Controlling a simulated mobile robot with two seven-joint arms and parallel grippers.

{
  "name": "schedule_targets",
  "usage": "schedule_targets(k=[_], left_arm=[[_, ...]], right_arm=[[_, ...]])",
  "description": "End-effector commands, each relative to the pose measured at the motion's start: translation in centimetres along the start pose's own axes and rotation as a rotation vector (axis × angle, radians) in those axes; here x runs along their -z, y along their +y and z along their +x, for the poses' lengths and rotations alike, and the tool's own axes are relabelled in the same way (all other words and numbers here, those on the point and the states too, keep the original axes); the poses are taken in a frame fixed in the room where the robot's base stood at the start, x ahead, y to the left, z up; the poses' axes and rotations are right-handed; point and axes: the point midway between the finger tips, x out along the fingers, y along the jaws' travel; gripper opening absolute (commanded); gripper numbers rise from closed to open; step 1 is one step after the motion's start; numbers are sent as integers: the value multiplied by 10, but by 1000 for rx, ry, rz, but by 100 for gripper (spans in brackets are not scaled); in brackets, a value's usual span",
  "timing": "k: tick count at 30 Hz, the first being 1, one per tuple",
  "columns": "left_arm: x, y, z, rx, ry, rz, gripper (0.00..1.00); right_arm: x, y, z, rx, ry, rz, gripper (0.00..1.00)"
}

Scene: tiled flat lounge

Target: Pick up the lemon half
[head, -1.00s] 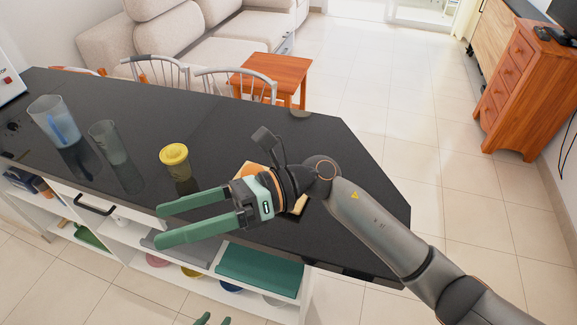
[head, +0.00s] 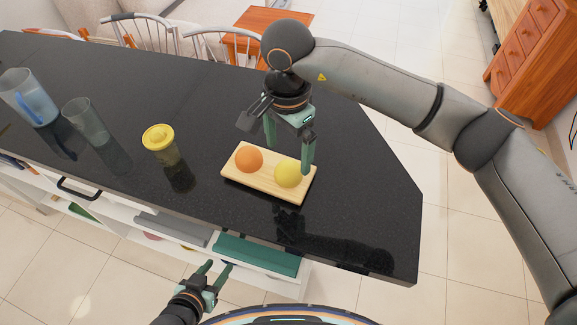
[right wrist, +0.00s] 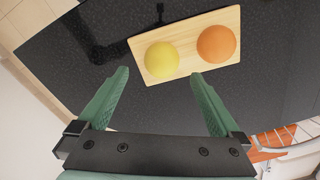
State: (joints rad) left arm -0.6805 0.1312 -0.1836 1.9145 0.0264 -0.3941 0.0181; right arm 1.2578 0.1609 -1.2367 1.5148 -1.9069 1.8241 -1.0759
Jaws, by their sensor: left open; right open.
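The yellow lemon half (head: 288,173) rests on the right part of a light wooden board (head: 262,192) on the black counter. My right gripper (head: 289,150) is open and empty, pointing down above the board's far edge, with one finger overlapping the lemon's edge in the head view. In the right wrist view the open fingers (right wrist: 160,88) stand apart from the lemon. My left gripper (head: 213,272) is open and empty, low in front of the counter.
An orange half (head: 249,157) sits on the board beside the lemon. The counter right of the board is clear.

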Motion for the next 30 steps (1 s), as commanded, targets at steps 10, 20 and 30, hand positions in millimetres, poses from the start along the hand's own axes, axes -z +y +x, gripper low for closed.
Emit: schedule_targets(k=[10,20,30], left_arm=[[7,1,-7,-1,-1,0,50],[12,1,-11,-1,-1,0,50],[12,1,-11,-1,0,0,50]], right_arm=[[-2,0,33,-3,-5,1,100],[-3,-2,69,1,-3,1,100],[-3,-3,69,2,-2,1,83]])
